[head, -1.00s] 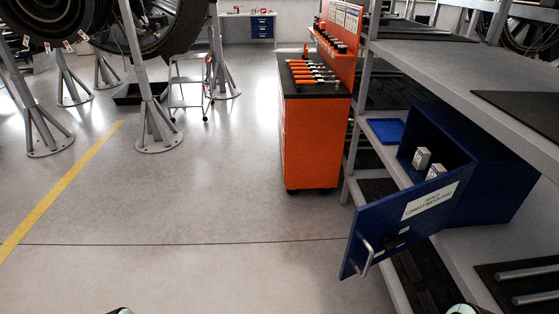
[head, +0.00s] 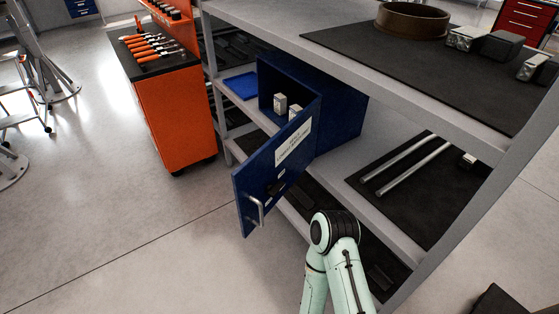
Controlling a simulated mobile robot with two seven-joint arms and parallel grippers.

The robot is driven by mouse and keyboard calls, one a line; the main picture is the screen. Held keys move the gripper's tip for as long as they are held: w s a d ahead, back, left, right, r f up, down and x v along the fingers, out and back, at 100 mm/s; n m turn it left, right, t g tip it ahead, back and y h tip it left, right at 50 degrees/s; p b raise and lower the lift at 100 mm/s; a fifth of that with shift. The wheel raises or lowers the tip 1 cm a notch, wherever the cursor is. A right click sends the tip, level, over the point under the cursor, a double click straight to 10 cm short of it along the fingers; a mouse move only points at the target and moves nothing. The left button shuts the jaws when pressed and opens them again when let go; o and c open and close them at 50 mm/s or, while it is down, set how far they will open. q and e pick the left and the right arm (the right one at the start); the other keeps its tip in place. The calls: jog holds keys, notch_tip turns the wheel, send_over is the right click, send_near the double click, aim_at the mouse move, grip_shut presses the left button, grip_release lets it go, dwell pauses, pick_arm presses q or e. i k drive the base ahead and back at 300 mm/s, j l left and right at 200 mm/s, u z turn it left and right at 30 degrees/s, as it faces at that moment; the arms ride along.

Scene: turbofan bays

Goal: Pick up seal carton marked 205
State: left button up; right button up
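Two small pale cartons, a left one (head: 280,104) and a right one (head: 295,112), stand inside the open blue cabinet (head: 345,110) on the middle shelf. The door partly hides the right carton. Their markings are too small to read, so I cannot tell which is 205. The cabinet door (head: 275,165) stands swung open toward me, with a white label and a metal handle. My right arm rises from the bottom of the head view, in front of the shelf and right of the door; its gripper is not visible. My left gripper is out of view.
An orange tool cart (head: 172,105) stands left of the shelf. A blue tray (head: 241,86) lies left of the cabinet. Two metal rods (head: 408,167) lie on a dark mat to its right. A brown ring (head: 411,20) sits on the top shelf.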

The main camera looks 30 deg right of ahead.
aim_at(281, 100)
jog(key=z, duration=1.7)
jog(key=j+z, duration=0.2)
jog(key=j, duration=1.75)
